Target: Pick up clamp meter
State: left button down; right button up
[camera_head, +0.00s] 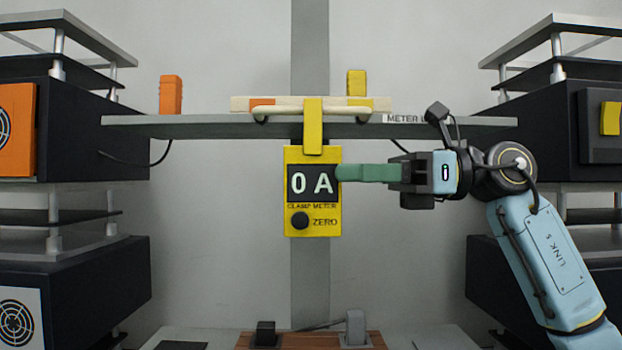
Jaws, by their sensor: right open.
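The yellow clamp meter (313,230) hangs upright at the front of a grey shelf, in the middle of the head view. Its screen reads 0 A, and a dark round knob sits below, beside the word ZERO. A yellow upright piece at its top reaches up over the shelf edge. My right gripper (340,173) comes in from the right with green fingers pointing left. It is open, and its fingertips are at the meter's right edge beside the screen. I cannot tell whether they touch it. My left gripper is not in view.
The grey shelf (200,126) spans the middle, with a pale bar, an orange block (171,95) and a yellow block (356,83) above. Dark equipment stacks stand at both sides. A brown base (310,342) with two upright pieces sits below. The space left of the meter is clear.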

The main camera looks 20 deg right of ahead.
aim_at(298, 236)
jog(key=x, duration=0.3)
jog(key=shift+a+p, duration=0.15)
jog(key=shift+p, duration=0.2)
jog(key=x, duration=0.2)
jog(key=p+x, duration=0.1)
jog(key=shift+s+a+f, duration=0.1)
jog(key=shift+s+a, duration=0.1)
jog(key=shift+a, duration=0.15)
jog(key=shift+w+a, duration=0.1)
jog(key=shift+a, duration=0.15)
jog(key=shift+f, duration=0.1)
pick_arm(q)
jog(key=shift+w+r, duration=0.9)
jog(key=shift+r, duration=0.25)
pick_arm(e)
grip_shut()
